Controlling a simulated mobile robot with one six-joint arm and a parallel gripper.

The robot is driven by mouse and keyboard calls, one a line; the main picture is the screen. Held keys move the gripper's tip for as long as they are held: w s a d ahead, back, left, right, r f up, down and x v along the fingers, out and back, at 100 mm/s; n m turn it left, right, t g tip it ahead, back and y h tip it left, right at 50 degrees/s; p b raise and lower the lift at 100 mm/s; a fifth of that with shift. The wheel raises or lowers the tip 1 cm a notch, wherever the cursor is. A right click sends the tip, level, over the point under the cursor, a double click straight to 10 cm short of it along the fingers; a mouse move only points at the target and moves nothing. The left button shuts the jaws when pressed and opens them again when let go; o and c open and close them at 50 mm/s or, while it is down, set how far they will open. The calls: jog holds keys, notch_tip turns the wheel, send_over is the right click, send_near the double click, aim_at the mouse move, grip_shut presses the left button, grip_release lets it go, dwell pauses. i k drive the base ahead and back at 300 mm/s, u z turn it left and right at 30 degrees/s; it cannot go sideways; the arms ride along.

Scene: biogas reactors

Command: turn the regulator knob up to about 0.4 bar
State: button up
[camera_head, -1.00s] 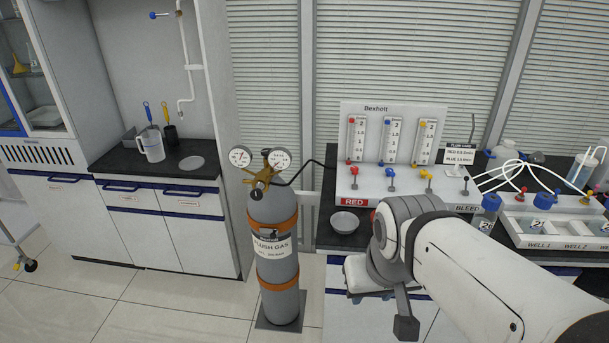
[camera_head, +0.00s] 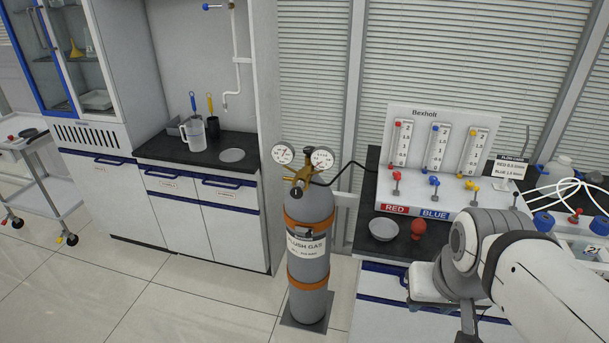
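The grey flush gas cylinder (camera_head: 312,272) stands upright on the floor left of the bench, with two orange bands. A brass regulator (camera_head: 301,177) sits on its top, with a round left gauge (camera_head: 283,154) and a round right gauge (camera_head: 322,158). The gauge needles are too small to read. A small dark knob (camera_head: 295,193) shows at the regulator's front. My arm reaches in from the lower right. Its end, with a dark part of my gripper (camera_head: 468,322), is at the bench front, right of the cylinder and apart from it. The fingers cannot be made out.
The flowmeter panel (camera_head: 450,125) stands on the right bench, with a grey bowl (camera_head: 383,229) and a red ball-shaped item (camera_head: 418,229) before it. A dark hose (camera_head: 350,171) runs from the regulator. A cart (camera_head: 37,180) is at far left. The floor left of the cylinder is clear.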

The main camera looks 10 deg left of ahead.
aim_at(296, 192)
jog(key=i, duration=0.9)
